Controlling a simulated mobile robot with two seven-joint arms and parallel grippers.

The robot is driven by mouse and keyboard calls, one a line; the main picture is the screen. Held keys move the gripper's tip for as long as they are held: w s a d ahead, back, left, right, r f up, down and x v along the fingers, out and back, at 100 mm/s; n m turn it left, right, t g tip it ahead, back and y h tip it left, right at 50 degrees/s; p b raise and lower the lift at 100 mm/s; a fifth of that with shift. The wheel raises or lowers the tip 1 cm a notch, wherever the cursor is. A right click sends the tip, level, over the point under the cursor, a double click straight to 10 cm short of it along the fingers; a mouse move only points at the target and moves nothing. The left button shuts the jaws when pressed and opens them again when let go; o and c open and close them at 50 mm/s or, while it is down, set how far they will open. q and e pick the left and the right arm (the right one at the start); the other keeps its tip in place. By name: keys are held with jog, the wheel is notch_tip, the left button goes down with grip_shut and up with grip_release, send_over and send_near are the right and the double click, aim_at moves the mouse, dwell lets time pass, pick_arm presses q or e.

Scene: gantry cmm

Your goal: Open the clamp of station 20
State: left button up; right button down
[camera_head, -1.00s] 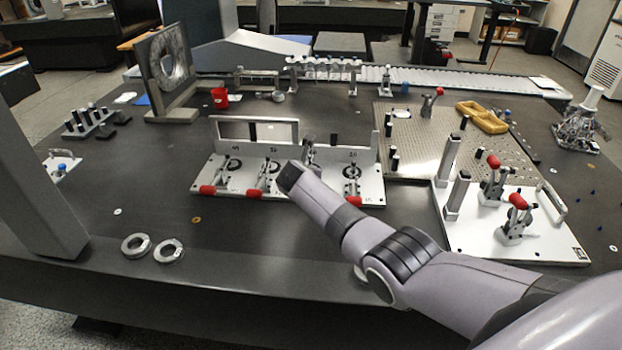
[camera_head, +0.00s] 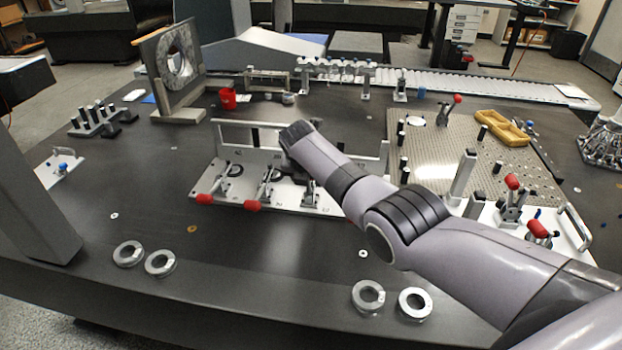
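The clamp fixture (camera_head: 290,200) is a pale plate with an upright back frame, at mid-table. A left clamp (camera_head: 222,178) and the one beside it (camera_head: 266,184) have red-tipped handles pointing toward the front edge. A third clamp (camera_head: 309,188) shows partly beside my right arm. The fixture's right end is mostly hidden behind that arm, with only a trace of red below it. The station numbers are too small to read surely, so I cannot tell the state of station 20's clamp. My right arm's dark end is over the back frame; its gripper fingers are not visible. My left gripper is out of view.
Metal rings (camera_head: 129,253) lie along the front edge, with two more (camera_head: 368,297) below my arm. Right of the fixture are a perforated plate (camera_head: 440,150) and a plate with red-handled clamps (camera_head: 512,200). A red cup (camera_head: 228,98) stands behind. The table's left middle is mostly clear.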

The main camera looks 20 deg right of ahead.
jog(key=shift+d, duration=0.1)
dwell(0.5)
jog(key=c, duration=0.6)
grip_release()
jog(key=shift+w, duration=0.1)
jog(key=shift+o, duration=0.2)
jog(key=shift+r, duration=0.1)
jog(key=p+v, duration=0.2)
jog(key=p, duration=0.1)
jog(key=shift+r, duration=0.35)
jog(key=shift+p+v, duration=0.55)
jog(key=shift+v, duration=1.65)
jog(key=shift+f, duration=0.1)
